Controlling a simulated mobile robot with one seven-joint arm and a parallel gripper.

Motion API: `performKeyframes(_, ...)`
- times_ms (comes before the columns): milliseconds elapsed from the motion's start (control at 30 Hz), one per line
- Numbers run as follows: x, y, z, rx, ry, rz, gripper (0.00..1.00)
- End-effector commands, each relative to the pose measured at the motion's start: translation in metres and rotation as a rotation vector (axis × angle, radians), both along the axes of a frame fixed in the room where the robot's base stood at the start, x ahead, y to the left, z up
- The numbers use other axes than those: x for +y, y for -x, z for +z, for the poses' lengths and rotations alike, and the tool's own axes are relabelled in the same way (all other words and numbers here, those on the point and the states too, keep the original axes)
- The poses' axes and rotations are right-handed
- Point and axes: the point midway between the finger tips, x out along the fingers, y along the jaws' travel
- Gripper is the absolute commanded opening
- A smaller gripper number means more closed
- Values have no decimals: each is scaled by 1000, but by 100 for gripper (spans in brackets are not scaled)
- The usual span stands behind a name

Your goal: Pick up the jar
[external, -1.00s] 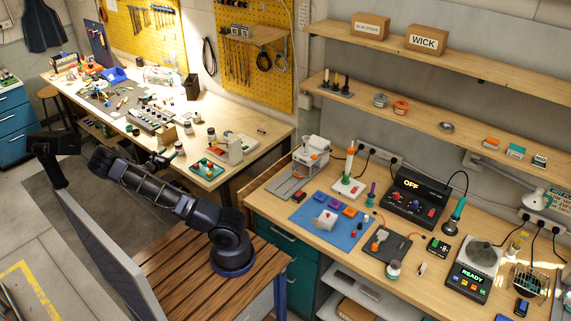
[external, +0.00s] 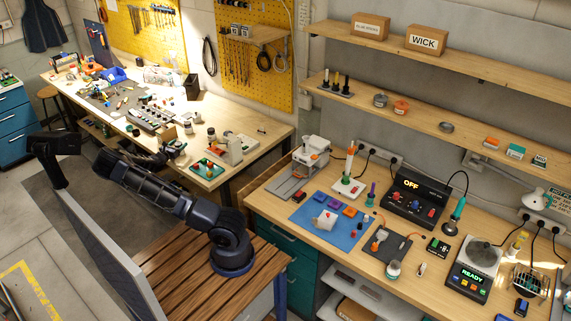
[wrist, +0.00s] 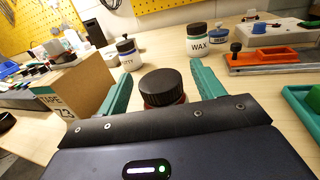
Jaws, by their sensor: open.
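In the wrist view a jar (wrist: 161,87) with a ribbed black lid and a red band or body below it stands between the two teal fingers of my gripper (wrist: 160,79). The fingers are apart, one on each side of the jar; I cannot tell whether either touches it. The jar's lower part is hidden behind the gripper's front edge. In the external view my gripper (external: 174,148) is low over the far bench at its front edge, and the jar is hard to make out there.
Behind are a white jar with a black lid (wrist: 128,54), a WAX jar (wrist: 197,40) and a blue-lidded jar (wrist: 219,45). A cardboard TAPE box (wrist: 77,88) stands close on the left. An orange-topped fixture (wrist: 265,58) and a green tray (wrist: 305,103) lie right.

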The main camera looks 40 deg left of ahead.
Motion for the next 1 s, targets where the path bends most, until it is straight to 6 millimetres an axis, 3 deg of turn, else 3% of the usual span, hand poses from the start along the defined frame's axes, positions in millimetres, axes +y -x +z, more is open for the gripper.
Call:
performKeyframes(33, 0, 0, 0, 0, 0, 0, 66)
performKeyframes(300, 0, 0, 0, 0, 0, 0, 16)
performKeyframes(667, 0, 0, 6, 0, -1, -1, 16)
performKeyframes(867, -1, 0, 33, 1, -5, -2, 16)
performKeyframes(1000, -1, 0, 62, 2, -5, -1, 16)
